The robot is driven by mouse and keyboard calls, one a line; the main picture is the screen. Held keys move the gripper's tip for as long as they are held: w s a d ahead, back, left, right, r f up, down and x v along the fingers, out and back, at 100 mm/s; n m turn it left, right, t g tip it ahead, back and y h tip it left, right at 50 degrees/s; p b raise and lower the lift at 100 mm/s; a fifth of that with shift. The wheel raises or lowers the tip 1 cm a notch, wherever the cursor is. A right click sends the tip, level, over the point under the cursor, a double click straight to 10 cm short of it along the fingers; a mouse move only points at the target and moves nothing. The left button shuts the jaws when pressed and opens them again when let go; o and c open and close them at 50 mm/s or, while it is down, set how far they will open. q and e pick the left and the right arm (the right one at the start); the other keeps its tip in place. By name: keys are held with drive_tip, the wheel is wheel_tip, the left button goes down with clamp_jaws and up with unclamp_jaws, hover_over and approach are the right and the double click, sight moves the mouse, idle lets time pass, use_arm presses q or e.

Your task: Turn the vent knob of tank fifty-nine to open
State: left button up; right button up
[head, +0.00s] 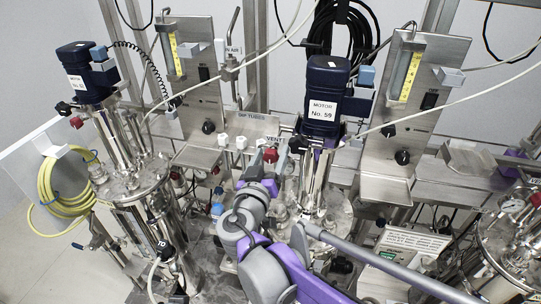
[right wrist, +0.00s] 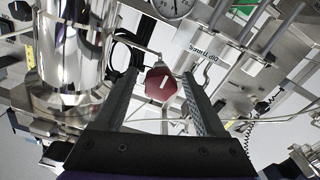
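Tank fifty-nine's motor (head: 322,98), dark blue with a white "Motor No. 59" label, stands in the middle of the head view above a shiny column. A red vent knob (head: 270,155) sits left of it, below a "VENT" label. In the right wrist view the red knob (right wrist: 160,82) is many-sided, with a short white mark slanting slightly on its face. My right gripper (head: 274,163) is at the knob in the head view. In the right wrist view its fingers (right wrist: 160,76) are open, one on each side of the knob, with small gaps showing. My left gripper is out of view.
A second tank (head: 138,195) with its own blue motor (head: 85,72) stands at the left. A third tank (head: 512,245) is at the lower right. Panels with black knobs, thin hoses and a yellow coiled hose (head: 62,185) crowd the surroundings.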

clamp_jaws()
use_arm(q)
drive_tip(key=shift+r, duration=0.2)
use_arm(e)
drive_tip(key=shift+n, duration=0.4)
drive_tip(key=n+p, duration=0.1)
drive_tip(key=n, duration=0.3)
drive_tip(key=n+p, duration=0.1)
drive_tip(key=n, duration=0.9)
drive_tip(key=shift+n, duration=0.4)
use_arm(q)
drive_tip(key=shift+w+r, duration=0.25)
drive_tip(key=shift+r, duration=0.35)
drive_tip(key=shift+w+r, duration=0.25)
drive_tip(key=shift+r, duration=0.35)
use_arm(e)
drive_tip(key=n, duration=0.6)
drive_tip(key=shift+f, duration=0.1)
drive_tip(key=shift+n, duration=0.4)
